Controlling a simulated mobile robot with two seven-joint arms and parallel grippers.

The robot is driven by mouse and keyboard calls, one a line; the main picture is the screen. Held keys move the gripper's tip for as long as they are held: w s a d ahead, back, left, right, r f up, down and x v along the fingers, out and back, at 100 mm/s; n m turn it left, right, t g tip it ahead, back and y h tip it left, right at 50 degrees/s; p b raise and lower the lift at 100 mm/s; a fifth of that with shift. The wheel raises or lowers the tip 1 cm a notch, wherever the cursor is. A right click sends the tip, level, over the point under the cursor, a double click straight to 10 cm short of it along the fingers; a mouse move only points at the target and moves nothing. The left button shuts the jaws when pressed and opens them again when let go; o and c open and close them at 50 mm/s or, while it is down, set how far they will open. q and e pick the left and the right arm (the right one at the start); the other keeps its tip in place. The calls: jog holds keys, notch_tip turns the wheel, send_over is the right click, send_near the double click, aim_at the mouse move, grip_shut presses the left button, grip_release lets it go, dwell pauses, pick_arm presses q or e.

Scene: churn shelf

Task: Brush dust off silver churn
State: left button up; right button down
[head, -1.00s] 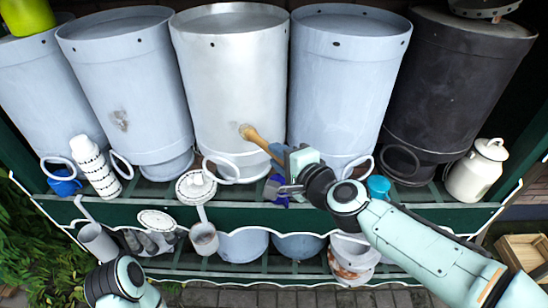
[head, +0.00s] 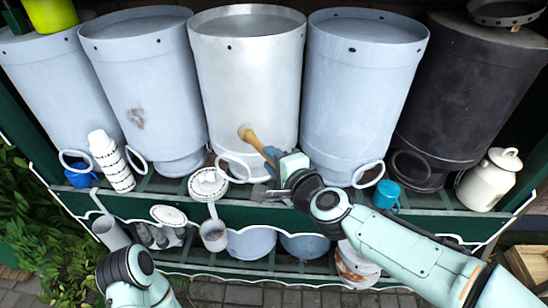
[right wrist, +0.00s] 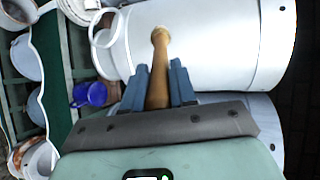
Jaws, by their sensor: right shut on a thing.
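The silver churn (head: 248,85) stands upright in the middle of the row on the shelf; it fills the upper right of the right wrist view (right wrist: 215,40). My right gripper (head: 272,158) is shut on the tan handle of a brush (head: 252,138), in front of the churn's lower front. In the right wrist view the handle (right wrist: 159,75) runs between the two fingers, and its far rounded end lies at or very near the churn wall; I cannot tell whether it touches. No clear dust patch shows on the silver churn. My left arm shows at the bottom left, its gripper out of view.
Pale blue churns flank the silver one; the left neighbour (head: 140,85) has a grey smudge. A dark churn (head: 465,90) stands right. A striped bottle (head: 110,160), teal mug (head: 386,195) and cream can (head: 488,180) stand along the green shelf edge (head: 440,222).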

jog(key=s, duration=0.5)
jog(key=shift+s+a, duration=0.1)
jog(key=shift+s, duration=0.2)
jog(key=s, duration=0.3)
dwell(0.4)
jog(key=shift+w, duration=0.1)
dwell(0.3)
